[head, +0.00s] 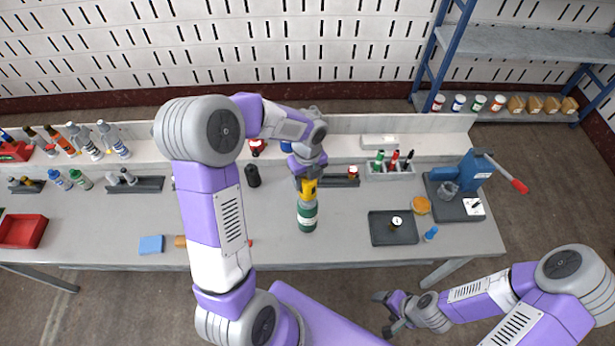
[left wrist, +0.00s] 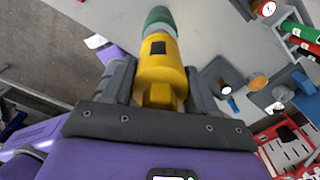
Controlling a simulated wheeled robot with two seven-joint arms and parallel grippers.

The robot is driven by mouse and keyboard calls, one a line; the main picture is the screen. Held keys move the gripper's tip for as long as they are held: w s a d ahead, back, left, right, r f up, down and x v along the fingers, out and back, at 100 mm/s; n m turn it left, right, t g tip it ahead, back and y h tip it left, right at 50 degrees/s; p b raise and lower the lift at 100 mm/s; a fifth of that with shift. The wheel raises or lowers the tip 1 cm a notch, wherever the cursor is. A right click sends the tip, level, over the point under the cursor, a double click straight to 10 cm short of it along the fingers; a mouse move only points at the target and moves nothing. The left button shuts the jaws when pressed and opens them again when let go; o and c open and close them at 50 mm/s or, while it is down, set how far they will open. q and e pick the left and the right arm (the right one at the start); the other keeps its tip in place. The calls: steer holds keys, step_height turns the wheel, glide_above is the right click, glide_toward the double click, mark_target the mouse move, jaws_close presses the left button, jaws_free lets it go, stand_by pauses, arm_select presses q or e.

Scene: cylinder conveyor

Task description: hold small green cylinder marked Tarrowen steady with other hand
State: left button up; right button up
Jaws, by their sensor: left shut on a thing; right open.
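A small green cylinder (head: 307,217) with a pale band stands upright on the grey table; I cannot read its marking. A yellow piece (head: 309,187) with a dark patch sits at its top. My left gripper (head: 308,182) comes down from above and is shut on this yellow piece. In the left wrist view the yellow piece (left wrist: 160,70) is between the fingers, with the green cylinder (left wrist: 158,18) beyond it. My right gripper (head: 383,314) is open and empty, low in front of the table, well apart from the cylinder.
A dark tray (head: 381,236) with a small gauge lies right of the cylinder. A blue press (head: 474,172) with a red-tipped lever stands further right. Behind are a holder with coloured markers (head: 391,172) and a black bottle (head: 252,176). The table is clear between cylinder and tray.

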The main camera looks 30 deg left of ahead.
arm_select(q)
steer(key=shift+f+b, duration=1.2)
steer(key=shift+f, duration=0.6)
steer(key=o, duration=0.5)
steer(key=shift+c, duration=0.2)
steer(key=c, duration=0.7)
steer(key=shift+o, duration=0.2)
steer(key=m+p, duration=0.2)
steer(key=m, duration=0.1)
steer(key=m+p, duration=0.1)
steer(key=p, duration=0.1)
steer(key=shift+r, duration=0.25)
steer(key=shift+f+m+p, duration=0.15)
steer(key=shift+m+p, duration=0.15)
steer(key=shift+m, duration=0.7)
steer(key=shift+f, duration=0.1)
steer(key=o, duration=1.4)
